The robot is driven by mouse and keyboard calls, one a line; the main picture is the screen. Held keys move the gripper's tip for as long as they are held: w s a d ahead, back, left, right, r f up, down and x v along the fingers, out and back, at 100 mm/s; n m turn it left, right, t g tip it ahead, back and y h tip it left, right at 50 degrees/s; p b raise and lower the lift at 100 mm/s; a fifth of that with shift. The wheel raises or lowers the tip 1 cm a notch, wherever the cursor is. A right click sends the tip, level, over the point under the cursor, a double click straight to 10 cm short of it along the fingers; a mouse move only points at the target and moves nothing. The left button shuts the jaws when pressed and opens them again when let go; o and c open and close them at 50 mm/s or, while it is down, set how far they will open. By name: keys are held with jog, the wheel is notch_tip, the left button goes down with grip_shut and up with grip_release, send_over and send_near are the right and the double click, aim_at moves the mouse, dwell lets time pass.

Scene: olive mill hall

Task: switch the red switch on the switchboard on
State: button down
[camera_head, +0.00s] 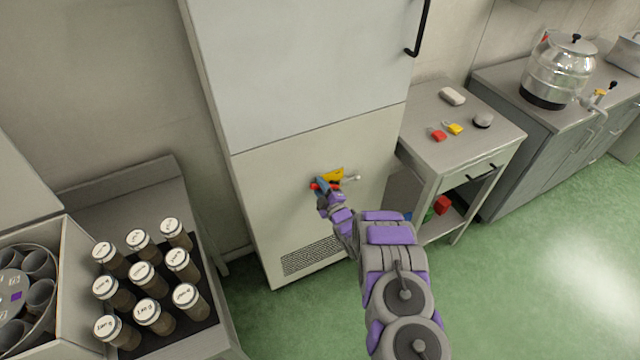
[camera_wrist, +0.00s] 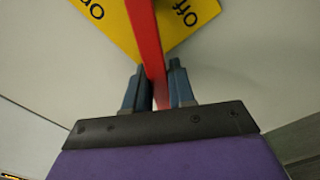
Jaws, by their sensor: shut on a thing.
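The switchboard is a tall pale cabinet (camera_head: 315,130) in the middle of the head view. On its lower panel is a small yellow plate (camera_head: 333,174), also at the top of the wrist view (camera_wrist: 205,18), with "on" at the left and "off" at the right. The red switch lever (camera_wrist: 146,35) crosses the plate between the two words. My gripper (camera_wrist: 159,88) is shut on the lever, a blue finger on each side. In the head view my gripper (camera_head: 322,188) hides most of the lever.
A small light knob (camera_head: 357,178) sticks out right of the plate. A side table (camera_head: 450,150) with padlocks stands right of the cabinet. A bench with several jars (camera_head: 142,277) stands at the left. Green floor is clear at the right.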

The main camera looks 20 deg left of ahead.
aim_at(332, 168)
jog(key=m, duration=0.1)
jog(key=r+m, duration=0.1)
jog(key=w+d+m+p, duration=0.1)
jog(key=shift+d+r+m, duration=0.1)
jog(key=shift+r+m, duration=0.15)
jog(key=shift+m, duration=0.15)
jog(key=m, duration=0.1)
jog(key=w+d+m, duration=0.1)
jog(key=shift+r+m, duration=0.4)
jog(key=w+m, duration=0.1)
jog(key=m, duration=0.1)
jog(key=d+m+p, duration=0.1)
jog(key=shift+w+d+r+m, duration=0.1)
jog(key=shift+w+r+m, duration=0.25)
jog(key=shift+r+m, duration=0.05)
jog(key=shift+w+d+f+m+p, duration=0.1)
jog(key=shift+w+d+m+p, duration=0.25)
jog(key=shift+m, duration=0.55)
jog(key=c, duration=1.1)
grip_release()
jog(key=shift+w, duration=0.15)
jog(key=shift+o, duration=0.3)
jog(key=p+v, duration=0.1)
jog(key=v, duration=1.6)
